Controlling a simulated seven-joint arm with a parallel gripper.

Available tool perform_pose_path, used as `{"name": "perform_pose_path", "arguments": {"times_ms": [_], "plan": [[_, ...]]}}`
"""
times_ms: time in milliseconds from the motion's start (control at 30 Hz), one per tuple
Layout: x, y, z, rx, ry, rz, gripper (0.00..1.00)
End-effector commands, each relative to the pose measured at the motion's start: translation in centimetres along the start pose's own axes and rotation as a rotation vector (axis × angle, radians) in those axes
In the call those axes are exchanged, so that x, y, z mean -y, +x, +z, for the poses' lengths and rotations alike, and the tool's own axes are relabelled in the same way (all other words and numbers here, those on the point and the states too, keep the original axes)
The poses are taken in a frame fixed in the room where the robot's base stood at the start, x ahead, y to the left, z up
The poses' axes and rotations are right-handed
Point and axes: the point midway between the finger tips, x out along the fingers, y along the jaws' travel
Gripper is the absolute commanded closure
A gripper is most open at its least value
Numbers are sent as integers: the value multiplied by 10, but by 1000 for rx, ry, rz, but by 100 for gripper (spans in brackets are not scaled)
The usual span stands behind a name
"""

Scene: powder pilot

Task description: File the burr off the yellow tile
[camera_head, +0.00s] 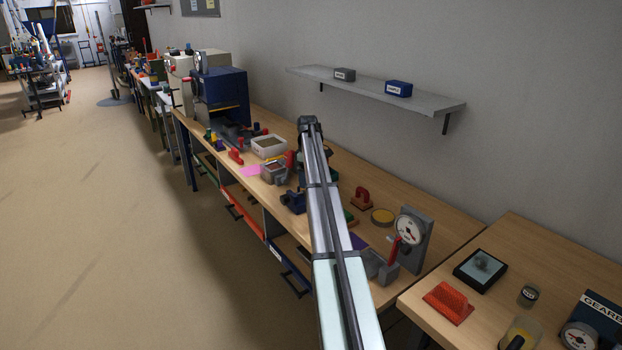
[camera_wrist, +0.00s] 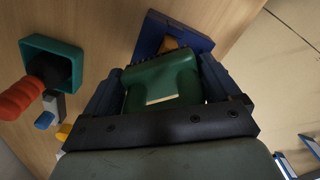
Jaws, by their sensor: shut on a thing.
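In the wrist view, my gripper (camera_wrist: 160,78) is shut on a green block-like tool (camera_wrist: 165,72) with a small pale strip on its near face. Just beyond it is a dark blue holder (camera_wrist: 196,39) on the bench. A small orange-yellow piece (camera_wrist: 168,44), which looks like the yellow tile, shows in the holder, partly hidden by the green tool. Contact between tool and piece cannot be told, and the burr cannot be made out. In the head view my arm hides the gripper; a blue holder (camera_head: 292,201) shows left of the arm.
In the wrist view, a teal open box (camera_wrist: 52,48) with a dark inside and a red-handled tool (camera_wrist: 22,98) are at left. In the head view, a white bin (camera_head: 269,153), a red-handled block (camera_head: 361,198) and a dial gauge (camera_head: 408,236) stand on the crowded bench.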

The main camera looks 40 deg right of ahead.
Motion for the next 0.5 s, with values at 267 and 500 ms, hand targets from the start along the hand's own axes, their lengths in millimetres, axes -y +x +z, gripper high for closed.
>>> {"name": "perform_pose_path", "arguments": {"times_ms": [267,500], "plan": [[-16,0,-22,0,1,0,45],[-24,-3,-36,-1,0,1,45]]}}
